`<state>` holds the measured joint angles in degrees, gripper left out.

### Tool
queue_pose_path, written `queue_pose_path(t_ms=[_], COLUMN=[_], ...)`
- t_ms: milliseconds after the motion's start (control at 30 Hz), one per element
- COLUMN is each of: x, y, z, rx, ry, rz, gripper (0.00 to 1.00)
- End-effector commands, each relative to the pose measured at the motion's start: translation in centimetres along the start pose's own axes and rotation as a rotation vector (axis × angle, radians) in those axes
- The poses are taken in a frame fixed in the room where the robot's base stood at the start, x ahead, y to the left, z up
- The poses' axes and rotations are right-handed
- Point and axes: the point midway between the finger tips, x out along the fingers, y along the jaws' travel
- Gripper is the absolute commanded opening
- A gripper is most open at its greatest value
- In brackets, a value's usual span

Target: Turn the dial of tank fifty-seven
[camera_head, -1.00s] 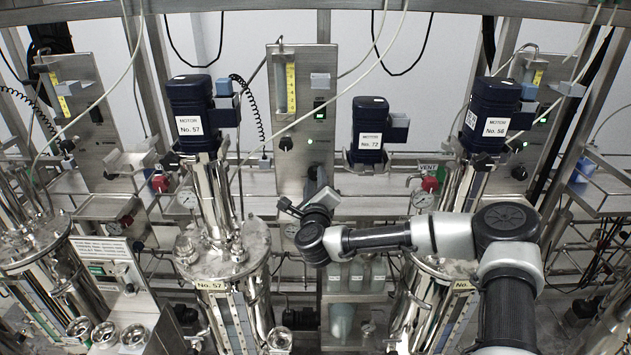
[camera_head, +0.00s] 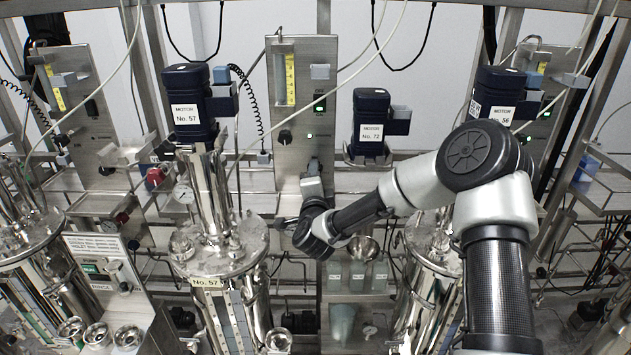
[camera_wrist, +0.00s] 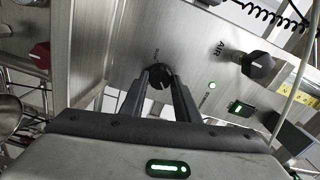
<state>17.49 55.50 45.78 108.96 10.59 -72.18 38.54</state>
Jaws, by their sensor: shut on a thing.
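Tank fifty-seven (camera_head: 215,250) is a shiny steel vessel left of centre in the head view, with a "No. 57" label and a blue motor marked No. 57 (camera_head: 188,105) above it. A steel control panel (camera_head: 303,90) stands just right of it. My gripper (camera_head: 312,172) reaches the lower part of this panel. In the wrist view my gripper (camera_wrist: 160,82) is shut on a small black dial (camera_wrist: 158,68), with a finger on each side. A second black knob (camera_wrist: 257,65), by the word AIR, is free; it also shows in the head view (camera_head: 285,138).
Motor No. 72 (camera_head: 370,125) stands right of the panel, and motor No. 56 (camera_head: 497,105) farther right, partly behind my arm. A red knob (camera_wrist: 40,55) is at the left of the wrist view. A thin hose crosses before the panel.

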Motion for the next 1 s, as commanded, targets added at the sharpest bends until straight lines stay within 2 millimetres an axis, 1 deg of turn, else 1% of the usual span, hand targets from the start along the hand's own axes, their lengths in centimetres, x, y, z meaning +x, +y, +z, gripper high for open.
queue_pose_path(t_ms=[100,600,800,1000], x=[-0.03,-0.03,-0.03,-0.03], y=[0.15,0.16,0.06,0.01], z=[0.2,0.2,0.17,0.13], rx=[-0.113,-0.568,-0.705,-0.795], ry=[-0.001,-0.001,0.0,-0.001], rz=[-0.005,-0.003,-0.003,-0.001], gripper=[0.06,0.06,0.06,0.06])
